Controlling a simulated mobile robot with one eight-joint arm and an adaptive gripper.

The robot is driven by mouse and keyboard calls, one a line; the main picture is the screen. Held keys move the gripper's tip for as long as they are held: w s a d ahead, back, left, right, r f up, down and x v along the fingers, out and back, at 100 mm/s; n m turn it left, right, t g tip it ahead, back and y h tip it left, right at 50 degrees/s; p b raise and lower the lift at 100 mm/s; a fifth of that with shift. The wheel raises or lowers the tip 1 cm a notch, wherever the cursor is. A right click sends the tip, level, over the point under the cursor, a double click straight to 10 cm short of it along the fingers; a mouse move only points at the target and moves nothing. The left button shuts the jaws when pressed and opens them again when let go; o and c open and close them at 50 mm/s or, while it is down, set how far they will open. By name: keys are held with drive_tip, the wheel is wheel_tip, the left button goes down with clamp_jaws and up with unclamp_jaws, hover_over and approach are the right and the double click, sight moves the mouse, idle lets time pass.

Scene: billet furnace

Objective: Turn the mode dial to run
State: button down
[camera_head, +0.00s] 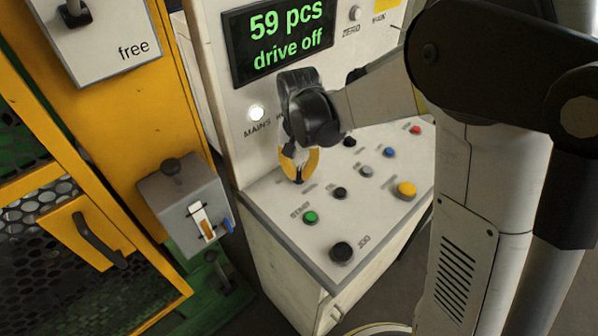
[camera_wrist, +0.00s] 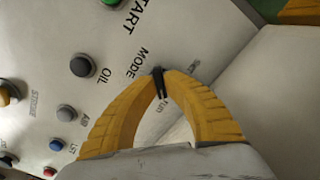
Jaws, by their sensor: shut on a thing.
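The mode dial (camera_wrist: 161,84) is a small black knob beside the printed word MODE on the sloped panel of the white console (camera_head: 345,195). In the wrist view my gripper (camera_wrist: 162,75) has its two yellow fingers closed around the dial, their tips meeting at it. A small "run" label lies just below the dial there, and another faint label lies to its upper right. The fingers cover part of the dial, and I cannot tell for certain where it points. In the head view my gripper (camera_head: 299,174) reaches down to the panel's left rear part.
Near the dial are a green START button (camera_head: 311,217), a black OIL button (camera_head: 340,193) and a yellow button (camera_head: 406,189). A display (camera_head: 278,40) reads "59 pcs drive off". A grey box (camera_head: 186,205) on the yellow frame stands left of the console.

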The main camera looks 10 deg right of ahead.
sight(299, 173)
idle(0.3)
drive_tip(key=c, duration=1.5)
unclamp_jaws()
wheel_tip(299, 173, up, 12)
drive_tip(key=s+d+t, duration=0.2)
drive_tip(key=s+d, duration=0.1)
drive_tip(key=s, duration=0.2)
drive_tip(key=s+d+r+n+t, duration=0.1)
drive_tip(key=s+d+t, duration=0.1)
drive_tip(key=s+d, duration=0.2)
drive_tip(key=s+d+n+t, duration=0.1)
drive_tip(key=s+d+t, duration=0.2)
drive_tip(key=s, duration=0.4)
drive_tip(key=shift+d+r, duration=0.15)
drive_tip(key=shift+d, duration=0.15)
